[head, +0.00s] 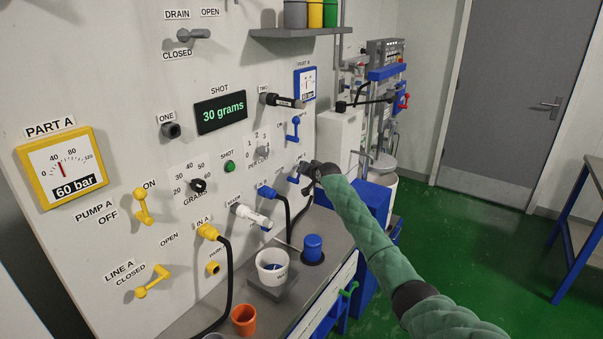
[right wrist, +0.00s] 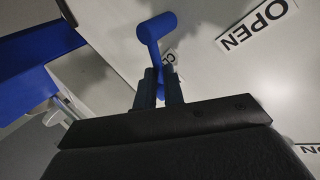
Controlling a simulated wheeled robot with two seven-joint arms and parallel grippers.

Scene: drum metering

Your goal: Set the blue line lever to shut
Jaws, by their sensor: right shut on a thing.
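The blue line lever (right wrist: 155,30) shows in the right wrist view with its thick rounded handle and a thin stem running down between my fingers. My right gripper (right wrist: 159,90) is shut on the lever at this stem. In the wrist view a partly hidden label starting "CL" lies just behind the lever, and an OPEN label (right wrist: 257,23) lies to its right. In the head view my right gripper (head: 310,172) is at the panel's right edge, and a little of the blue lever (head: 293,179) shows beside it. The left gripper is not in view.
Another blue lever (head: 294,128) is above, and a blue hose connector (head: 266,192) is to the left. Below stand a white bucket (head: 272,268), a blue cup (head: 313,246) and an orange cup (head: 243,319). A yellow line lever (head: 153,281) is at lower left.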

